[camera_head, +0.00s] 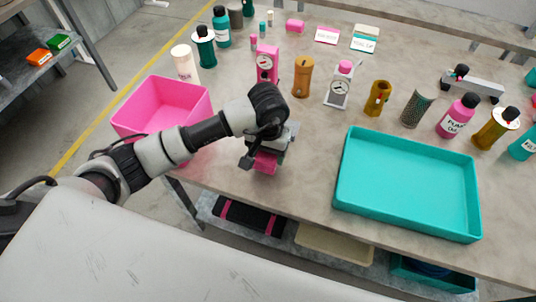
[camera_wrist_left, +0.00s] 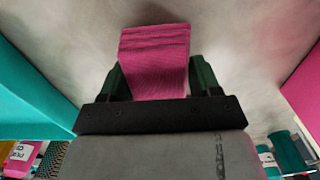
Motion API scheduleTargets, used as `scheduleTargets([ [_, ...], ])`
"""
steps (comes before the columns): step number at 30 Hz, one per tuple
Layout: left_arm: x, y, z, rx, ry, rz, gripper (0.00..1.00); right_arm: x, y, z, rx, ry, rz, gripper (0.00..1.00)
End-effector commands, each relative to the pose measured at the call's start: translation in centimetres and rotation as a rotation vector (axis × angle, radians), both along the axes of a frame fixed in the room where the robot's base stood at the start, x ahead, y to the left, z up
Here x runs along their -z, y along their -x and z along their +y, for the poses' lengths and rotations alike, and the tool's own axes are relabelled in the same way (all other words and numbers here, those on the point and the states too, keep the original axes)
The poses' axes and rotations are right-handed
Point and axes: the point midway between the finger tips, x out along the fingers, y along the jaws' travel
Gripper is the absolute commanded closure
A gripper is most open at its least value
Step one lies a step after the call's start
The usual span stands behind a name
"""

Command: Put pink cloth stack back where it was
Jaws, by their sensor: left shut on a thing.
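The pink cloth stack (camera_head: 265,162) is a small folded block held at the front part of the table in the head view. It also shows in the left wrist view (camera_wrist_left: 155,62), with its layered folds facing the camera. My left gripper (camera_head: 268,152) is shut on it, with one dark green finger on each side in the wrist view. I cannot tell whether the stack touches the tabletop. Another small pink block (camera_head: 294,26) lies at the back of the table. My right gripper is not in view.
A pink bin (camera_head: 150,122) stands left of the gripper and a teal tray (camera_head: 400,224) stands right. Behind are a pink gauge device (camera_head: 267,64), an orange-brown canister (camera_head: 303,77), a white scale-like device (camera_head: 340,85) and several bottles. Bare tabletop lies between bin and tray.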

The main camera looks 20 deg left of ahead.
Motion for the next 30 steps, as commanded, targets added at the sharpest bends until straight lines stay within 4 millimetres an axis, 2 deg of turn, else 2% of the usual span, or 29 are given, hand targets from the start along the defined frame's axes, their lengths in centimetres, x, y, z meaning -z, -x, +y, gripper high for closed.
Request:
scheduleTargets([
  [3,1.7,0.2,-0.1,0.0,0.002,0.005,0.59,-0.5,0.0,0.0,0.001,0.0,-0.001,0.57],
  [6,2.4,0.1,-0.1,-0.001,0.001,0.003,0.59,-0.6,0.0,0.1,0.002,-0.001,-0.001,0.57],
  [17,2.9,0.0,0.0,0.001,-0.001,0.0,0.59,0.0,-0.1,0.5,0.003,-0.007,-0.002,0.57],
  [18,2.9,0.0,0.0,0.001,-0.001,0.0,0.35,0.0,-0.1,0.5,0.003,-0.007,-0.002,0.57],
  [23,2.7,0.1,-0.1,0.001,0.0,0.0,0.11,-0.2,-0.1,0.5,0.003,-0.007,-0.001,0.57],
  [30,2.7,0.1,-0.1,0.001,0.0,0.001,0.11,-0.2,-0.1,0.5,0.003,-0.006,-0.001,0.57],
])
